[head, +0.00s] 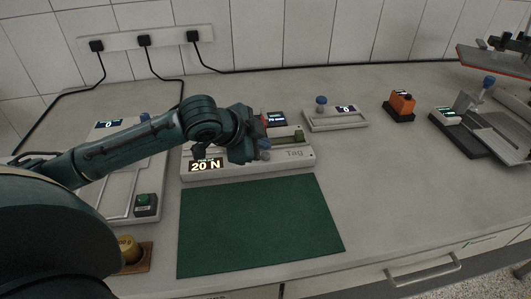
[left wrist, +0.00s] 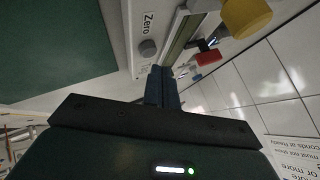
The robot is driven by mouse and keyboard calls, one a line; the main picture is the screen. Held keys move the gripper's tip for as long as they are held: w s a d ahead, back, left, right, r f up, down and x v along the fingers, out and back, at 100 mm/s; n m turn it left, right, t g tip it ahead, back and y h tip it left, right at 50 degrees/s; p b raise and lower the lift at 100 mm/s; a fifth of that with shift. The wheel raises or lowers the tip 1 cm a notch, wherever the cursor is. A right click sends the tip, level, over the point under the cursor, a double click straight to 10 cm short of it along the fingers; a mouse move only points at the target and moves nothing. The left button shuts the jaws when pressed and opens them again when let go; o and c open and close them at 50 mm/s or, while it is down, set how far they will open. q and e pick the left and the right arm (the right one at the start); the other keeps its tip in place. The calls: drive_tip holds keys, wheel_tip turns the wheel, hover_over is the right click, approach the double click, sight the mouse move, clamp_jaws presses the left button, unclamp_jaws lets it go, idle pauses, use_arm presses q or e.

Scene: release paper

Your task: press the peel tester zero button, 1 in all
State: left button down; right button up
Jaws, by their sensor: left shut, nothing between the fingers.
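The peel tester (head: 230,170) is a long light-grey device with a lit display reading 20 N (head: 206,165). In the left wrist view its casing (left wrist: 142,15) carries the word Zero beside a round grey button (left wrist: 148,47). My left gripper (head: 260,157) is over the device's middle, and its wrist hides part of the casing. In the left wrist view the left gripper (left wrist: 162,70) is shut and empty, its fingertips just beside the zero button. I cannot tell whether they touch it. My right gripper is in neither view.
A green mat (head: 255,230) lies in front of the tester. A brass weight (head: 129,248) and a green-button box (head: 146,204) stand left. A blue-knobbed device (head: 337,119), an orange block (head: 402,102) and another machine (head: 500,135) stand right. The right front counter is clear.

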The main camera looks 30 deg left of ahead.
use_arm(q)
drive_tip(key=shift+f, duration=0.1)
drive_tip(key=shift+f, duration=0.25)
drive_tip(key=shift+f, duration=0.6)
idle(0.8)
drive_tip(key=shift+r+p, duration=0.95)
drive_tip(key=shift+p, duration=0.5)
